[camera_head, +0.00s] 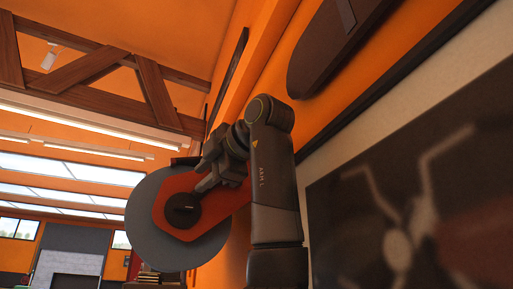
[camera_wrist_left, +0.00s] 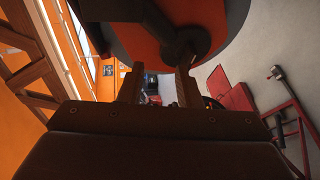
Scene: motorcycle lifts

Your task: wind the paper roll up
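The paper roll looks like a large grey disc (camera_head: 150,235) with an orange-red plate (camera_head: 165,205) and a round dark hub (camera_head: 182,210) at its middle. My left gripper (camera_head: 200,172) is at the upper right of the hub, close in front of the plate. In the left wrist view its two fingers (camera_wrist_left: 158,85) stand apart with nothing clearly between them. The disc (camera_wrist_left: 238,12) and plate (camera_wrist_left: 150,40) fill the top of that view, and a dark hub or knob (camera_wrist_left: 187,42) overlaps the right finger's tip; I cannot tell whether they touch. My right gripper is not in view.
The orange wall (camera_head: 365,85) carries a dark long panel (camera_head: 330,45) and a large framed picture (camera_head: 420,190) on the right. Wooden beams (camera_head: 85,68) cross the ceiling. A red stand (camera_wrist_left: 290,110) is on the pale floor (camera_wrist_left: 245,60) in the left wrist view.

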